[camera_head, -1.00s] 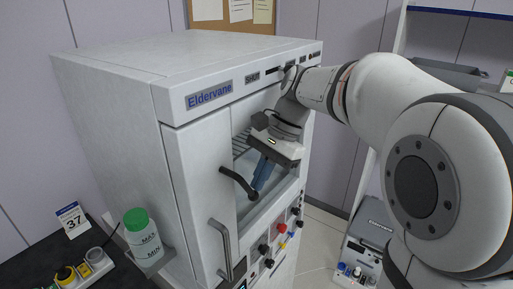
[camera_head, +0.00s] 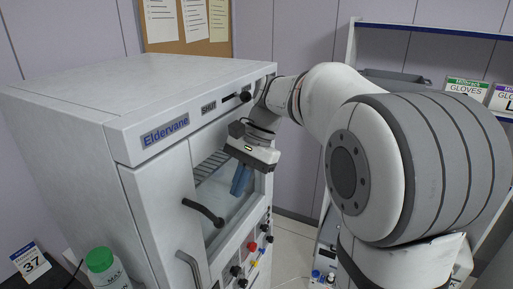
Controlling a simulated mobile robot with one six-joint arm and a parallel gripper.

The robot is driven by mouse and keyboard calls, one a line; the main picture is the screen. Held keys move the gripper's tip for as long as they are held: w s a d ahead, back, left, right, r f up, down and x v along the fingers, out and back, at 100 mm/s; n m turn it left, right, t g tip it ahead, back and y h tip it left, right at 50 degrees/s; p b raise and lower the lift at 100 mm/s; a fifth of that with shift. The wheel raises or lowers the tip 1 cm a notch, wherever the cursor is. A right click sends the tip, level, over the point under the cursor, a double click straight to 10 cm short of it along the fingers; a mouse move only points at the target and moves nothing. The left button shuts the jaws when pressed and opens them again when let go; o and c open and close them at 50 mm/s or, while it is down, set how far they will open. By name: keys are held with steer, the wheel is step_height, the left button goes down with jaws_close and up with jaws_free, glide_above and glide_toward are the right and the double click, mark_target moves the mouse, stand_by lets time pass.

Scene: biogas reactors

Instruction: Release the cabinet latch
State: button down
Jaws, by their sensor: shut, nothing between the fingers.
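The white cabinet (camera_head: 60,120) labelled "Eldervane" fills the left and middle of the view. A black lever handle (camera_head: 203,212) is on its front, slanting down to the right beside the glass window (camera_head: 218,200). A "SHUT" label (camera_head: 209,106) and a dark slot (camera_head: 230,98) with a small black piece (camera_head: 245,97) are on the top front strip. Which part is the latch, I cannot tell for sure. My gripper (camera_head: 238,188) is shut and empty, its blue fingers pointing down in front of the window, right of and above the lever, apparently apart from it.
A vertical grey bar handle (camera_head: 189,268) is below the lever. Coloured knobs (camera_head: 252,246) line the lower panel. A shelf with glove boxes (camera_head: 466,88) is at right.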

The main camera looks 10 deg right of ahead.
steer(key=w+d+r, duration=0.4)
steer(key=d, duration=0.2)
steer(key=shift+w+b, duration=0.25)
steer(key=shift+b, duration=0.2)
steer(key=s+f+n+t+h+b, duration=0.1)
steer(key=s+f+n, duration=0.3)
steer(key=s+f, duration=0.4)
steer(key=s+f+n+t+h+b, duration=0.2)
steer(key=s+f, duration=0.6)
steer(key=s, duration=0.5)
steer(key=d+n+t+h, duration=0.1)
steer(key=n+t, duration=0.1)
steer(key=shift+f+n+t+h, duration=0.25)
steer(key=shift+n+t+h, duration=0.05)
steer(key=shift+h, duration=0.1)
steer(key=c, duration=2.2)
jaws_free()
